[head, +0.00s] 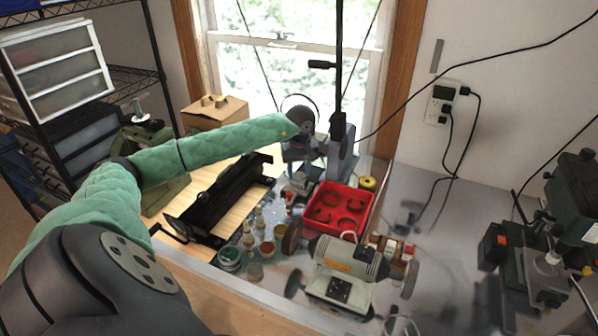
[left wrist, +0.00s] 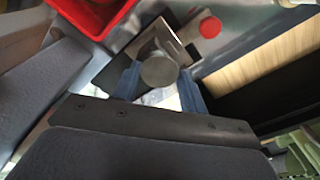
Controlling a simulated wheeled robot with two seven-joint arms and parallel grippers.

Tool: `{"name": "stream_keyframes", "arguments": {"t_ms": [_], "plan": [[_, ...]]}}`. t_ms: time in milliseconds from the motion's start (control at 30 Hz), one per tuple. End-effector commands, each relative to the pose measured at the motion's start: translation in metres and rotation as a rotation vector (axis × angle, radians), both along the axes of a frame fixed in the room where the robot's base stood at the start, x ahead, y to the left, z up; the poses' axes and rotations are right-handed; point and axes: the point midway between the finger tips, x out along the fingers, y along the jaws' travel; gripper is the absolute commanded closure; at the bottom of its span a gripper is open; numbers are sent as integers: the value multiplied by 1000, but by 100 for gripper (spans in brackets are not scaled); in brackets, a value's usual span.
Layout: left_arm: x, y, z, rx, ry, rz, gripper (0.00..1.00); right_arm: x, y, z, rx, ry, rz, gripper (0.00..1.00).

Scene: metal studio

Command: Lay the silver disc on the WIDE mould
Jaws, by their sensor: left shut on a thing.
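My left arm in a green sleeve reaches in from the left in the head view, and my left gripper (head: 300,168) is small and hard to make out at its far end, left of and behind the red tray. In the left wrist view the gripper's two blue fingers (left wrist: 159,82) are shut on the silver disc (left wrist: 158,71), a round grey piece. A grey metal block (left wrist: 178,40) shows just beyond the disc; I cannot tell whether the disc touches it, nor whether it is the WIDE mould. The disc is not clear in the head view. My right gripper is not in view.
A red tray (head: 312,222) with round pieces stands right of the gripper. A bench grinder (head: 340,268) stands in front of the tray, with several small jars to its left. A long black device (head: 222,200) lies to the left. A drill press (head: 560,230) stands far right.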

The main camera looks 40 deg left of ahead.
Motion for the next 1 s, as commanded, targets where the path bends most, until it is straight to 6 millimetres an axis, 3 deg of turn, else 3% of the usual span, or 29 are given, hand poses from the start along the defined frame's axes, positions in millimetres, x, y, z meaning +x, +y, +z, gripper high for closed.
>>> {"name": "stream_keyframes", "arguments": {"t_ms": [633,667,767,800,1000], "plan": [[0,0,-1,0,0,0,80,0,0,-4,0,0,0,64],[0,0,-1,0,0,0,56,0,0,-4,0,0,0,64],[0,0,-1,0,0,0,36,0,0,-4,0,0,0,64],[0,0,-1,0,0,0,32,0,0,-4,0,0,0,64],[0,0,-2,0,0,0,32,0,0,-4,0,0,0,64]]}}
